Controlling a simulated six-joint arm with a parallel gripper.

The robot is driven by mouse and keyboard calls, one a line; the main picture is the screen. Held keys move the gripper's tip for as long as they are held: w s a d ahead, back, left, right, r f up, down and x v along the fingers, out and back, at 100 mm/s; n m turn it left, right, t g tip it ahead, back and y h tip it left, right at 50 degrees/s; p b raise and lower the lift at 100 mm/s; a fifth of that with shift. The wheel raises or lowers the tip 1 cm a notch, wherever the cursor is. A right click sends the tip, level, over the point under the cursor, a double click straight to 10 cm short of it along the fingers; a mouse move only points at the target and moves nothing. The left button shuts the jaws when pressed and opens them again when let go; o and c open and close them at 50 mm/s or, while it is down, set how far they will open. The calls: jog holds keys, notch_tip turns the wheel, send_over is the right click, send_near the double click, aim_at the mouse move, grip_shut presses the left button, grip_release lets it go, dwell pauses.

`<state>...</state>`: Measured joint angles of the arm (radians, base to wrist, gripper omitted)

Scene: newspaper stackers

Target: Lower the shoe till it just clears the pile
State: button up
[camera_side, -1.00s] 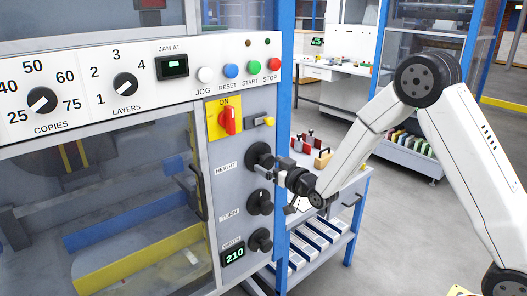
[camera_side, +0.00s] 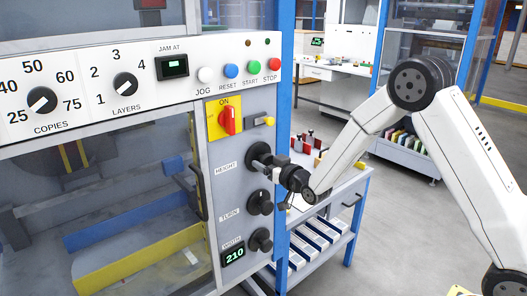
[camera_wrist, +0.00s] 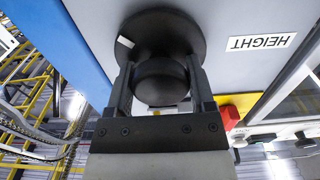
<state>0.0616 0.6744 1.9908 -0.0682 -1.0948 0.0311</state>
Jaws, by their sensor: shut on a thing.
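The black HEIGHT knob (camera_side: 256,150) is on the grey machine panel, beside its label. My gripper (camera_side: 270,160) is shut on the knob. In the wrist view, the two fingers of my gripper (camera_wrist: 161,82) lie on both sides of the round black hub of the HEIGHT knob (camera_wrist: 155,28), and its wide disc with a white mark shows behind. Behind the dim window are a blue bar (camera_side: 120,219) and a yellow bar (camera_side: 140,262). I cannot tell which part is the shoe, and I cannot make out the pile.
The TURN knob (camera_side: 260,202) and another knob (camera_side: 260,240) sit below, near a display reading 210 (camera_side: 234,254). A red switch (camera_side: 229,121) is above. A blue post (camera_side: 283,200) and a shelved cart (camera_side: 335,215) stand to the right.

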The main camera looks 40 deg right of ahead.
jog(key=shift+m, duration=0.3)
jog(key=m, duration=0.4)
jog(key=shift+a+m, duration=0.1)
jog(key=shift+m, duration=2)
jog(key=o, duration=1.2)
jog(key=shift+s, duration=3.9)
